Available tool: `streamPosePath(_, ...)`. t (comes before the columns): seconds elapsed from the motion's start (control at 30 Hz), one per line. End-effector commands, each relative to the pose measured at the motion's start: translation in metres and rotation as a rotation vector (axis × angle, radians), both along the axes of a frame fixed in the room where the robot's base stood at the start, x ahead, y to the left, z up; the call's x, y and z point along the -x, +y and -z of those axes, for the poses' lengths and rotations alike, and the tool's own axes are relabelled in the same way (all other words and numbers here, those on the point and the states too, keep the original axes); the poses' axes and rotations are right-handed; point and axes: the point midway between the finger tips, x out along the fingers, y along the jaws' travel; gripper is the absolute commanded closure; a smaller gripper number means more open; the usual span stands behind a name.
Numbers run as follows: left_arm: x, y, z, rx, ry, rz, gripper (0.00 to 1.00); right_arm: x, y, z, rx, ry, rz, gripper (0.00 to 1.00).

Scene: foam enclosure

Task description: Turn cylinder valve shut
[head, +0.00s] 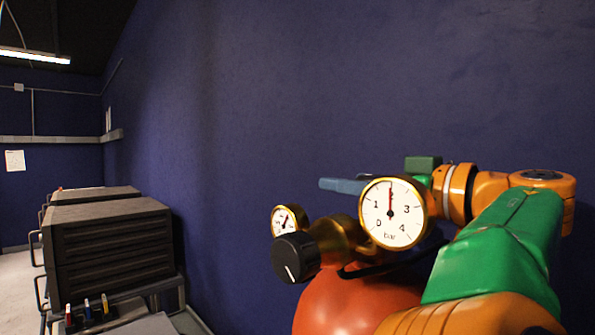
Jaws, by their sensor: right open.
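The red gas cylinder (345,300) stands at the lower right, with only its rounded top in frame. A brass regulator (335,238) sits on it, with a large white gauge (395,213) marked in bar, a smaller gauge (287,221) and a black knob (295,258) with a white line. The large gauge's needle points straight up. My right gripper (350,187) is behind the large gauge, pointing left above the regulator. It is open; a blue-grey finger shows, and the rest is partly hidden. I cannot make out the cylinder valve's handwheel. My left gripper is out of view.
A blue wall (240,130) runs close behind the cylinder. Dark ribbed cases (110,245) stand on a rack at the left, with several small coloured-capped items (88,309) in front. Open floor (18,275) shows at far left.

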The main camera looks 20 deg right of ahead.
Motion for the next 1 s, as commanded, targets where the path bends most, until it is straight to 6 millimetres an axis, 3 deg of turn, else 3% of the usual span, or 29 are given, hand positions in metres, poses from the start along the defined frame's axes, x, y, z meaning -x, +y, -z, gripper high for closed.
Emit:
streamPosePath(0.17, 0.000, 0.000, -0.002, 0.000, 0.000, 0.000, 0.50, 0.000, 0.000, -0.006, 0.001, 0.000, -0.001, 0.03)
streamPosePath(0.3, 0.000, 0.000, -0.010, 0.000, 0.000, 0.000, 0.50, 0.000, 0.000, -0.037, 0.005, -0.003, 0.000, 0.03)
streamPosePath(0.53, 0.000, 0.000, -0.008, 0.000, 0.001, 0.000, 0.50, 0.045, 0.026, -0.095, 0.007, -0.006, 0.000, 0.03)
streamPosePath(0.6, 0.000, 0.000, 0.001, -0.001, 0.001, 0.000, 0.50, 0.065, 0.037, -0.099, 0.005, -0.006, 0.000, 0.03)
streamPosePath(0.8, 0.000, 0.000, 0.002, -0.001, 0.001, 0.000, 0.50, 0.107, 0.060, -0.122, 0.003, -0.003, 0.001, 0.03)
streamPosePath(1.0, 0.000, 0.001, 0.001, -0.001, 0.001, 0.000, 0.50, 0.121, 0.069, -0.130, 0.001, 0.001, 0.001, 0.03)
